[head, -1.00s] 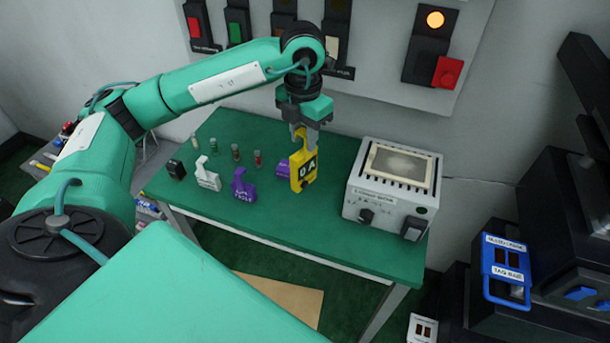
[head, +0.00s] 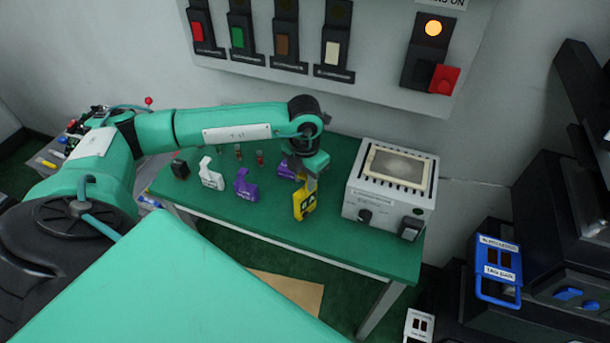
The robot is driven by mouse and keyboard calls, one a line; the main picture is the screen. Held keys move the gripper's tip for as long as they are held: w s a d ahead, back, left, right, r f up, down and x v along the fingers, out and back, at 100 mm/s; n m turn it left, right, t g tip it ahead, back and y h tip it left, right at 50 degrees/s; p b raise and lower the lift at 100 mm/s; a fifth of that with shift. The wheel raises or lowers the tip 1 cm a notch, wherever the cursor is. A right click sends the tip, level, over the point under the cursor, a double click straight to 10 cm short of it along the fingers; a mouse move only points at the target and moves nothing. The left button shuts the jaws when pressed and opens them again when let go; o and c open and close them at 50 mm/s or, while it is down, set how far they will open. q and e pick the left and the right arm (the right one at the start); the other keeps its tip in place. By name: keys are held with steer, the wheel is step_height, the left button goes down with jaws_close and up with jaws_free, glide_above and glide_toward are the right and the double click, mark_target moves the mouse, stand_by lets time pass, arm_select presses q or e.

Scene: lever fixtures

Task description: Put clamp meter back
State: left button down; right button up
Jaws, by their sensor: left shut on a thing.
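The yellow clamp meter (head: 304,204) is upright, slightly tilted, over the front part of the green table (head: 335,245). My left gripper (head: 310,183) is shut on its upper end from above. I cannot tell whether the meter's lower end touches the table. The gripper's fingers are partly hidden by the wrist and the meter. My right gripper is not in view.
A grey box device (head: 390,190) stands right of the meter. A purple clamp (head: 245,183), a white clamp (head: 210,176) and a black block (head: 179,168) stand to the left. Another purple piece (head: 286,169) lies behind the meter. The table's front edge is near.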

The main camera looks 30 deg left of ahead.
arm_select(q)
steer(key=shift+f, duration=0.2)
steer(key=c, duration=1.1)
jaws_free()
steer(key=shift+r, duration=0.1)
steer(key=shift+r, duration=0.2)
steer(key=shift+r+b, duration=0.3)
step_height(320, 180, up, 10)
steer(key=b, duration=0.3)
steer(key=shift+f, duration=0.1)
steer(key=shift+r+b, duration=0.3)
steer(key=shift+r, duration=0.45)
